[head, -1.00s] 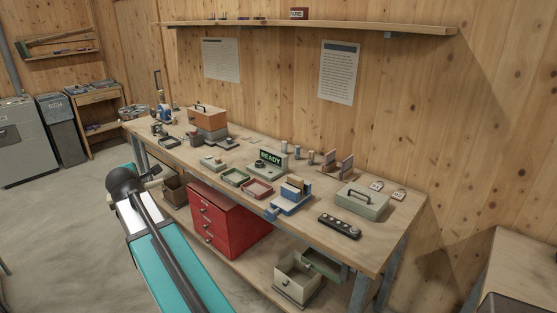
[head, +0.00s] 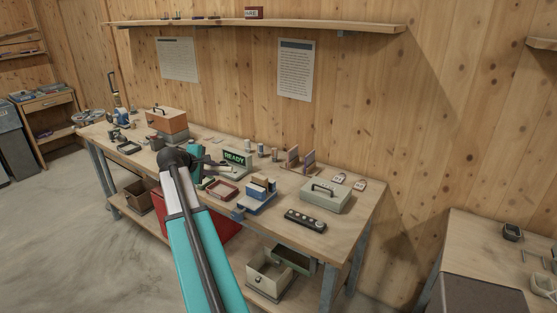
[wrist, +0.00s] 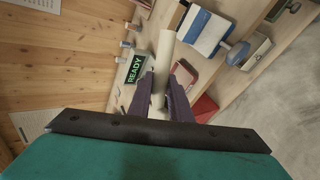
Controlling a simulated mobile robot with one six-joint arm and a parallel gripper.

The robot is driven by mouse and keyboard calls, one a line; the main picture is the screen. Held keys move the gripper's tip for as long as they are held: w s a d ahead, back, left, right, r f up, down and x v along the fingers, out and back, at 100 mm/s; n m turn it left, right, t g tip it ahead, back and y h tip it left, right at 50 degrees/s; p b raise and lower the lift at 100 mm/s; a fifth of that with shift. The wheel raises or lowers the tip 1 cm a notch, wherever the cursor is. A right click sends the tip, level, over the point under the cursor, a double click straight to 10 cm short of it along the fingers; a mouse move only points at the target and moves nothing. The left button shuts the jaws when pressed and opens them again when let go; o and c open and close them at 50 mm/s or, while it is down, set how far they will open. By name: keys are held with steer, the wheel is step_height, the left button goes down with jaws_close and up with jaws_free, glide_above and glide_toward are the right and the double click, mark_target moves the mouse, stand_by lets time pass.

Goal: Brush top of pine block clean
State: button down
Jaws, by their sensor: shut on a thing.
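The pine block (head: 262,181) appears to sit in a blue vise (head: 257,201) on the workbench. The state of its top is too small to tell. My gripper (head: 207,163) is above the bench, left of the vise, partly hidden behind my arm. In the wrist view my gripper's purple fingers (wrist: 166,88) are shut on a pale, rod-like thing (wrist: 166,55), perhaps a brush handle. No bristles can be made out. The gripper is apart from the block.
A green READY box (head: 235,160) stands behind the gripper. A red-rimmed tray (head: 220,190) lies left of the vise. A grey-green metal box (head: 325,197) and a black button strip (head: 305,220) are to its right. Small cylinders and upright holders (head: 300,160) stand behind.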

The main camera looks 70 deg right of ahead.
steer(key=s+d+m+g+y+p, duration=0.1)
steer(key=s+d+m+g, duration=0.1)
steer(key=s+d, duration=0.4)
steer(key=s+d+r+m+g+p, duration=0.1)
steer(key=s+d+m+g, duration=0.2)
steer(key=s+d, duration=0.4)
steer(key=s+m, duration=0.1)
steer(key=s, duration=0.7)
steer(key=shift+d+r+m+g+y, duration=0.15)
steer(key=shift+m+g+y, duration=0.15)
steer(key=shift+y, duration=0.1)
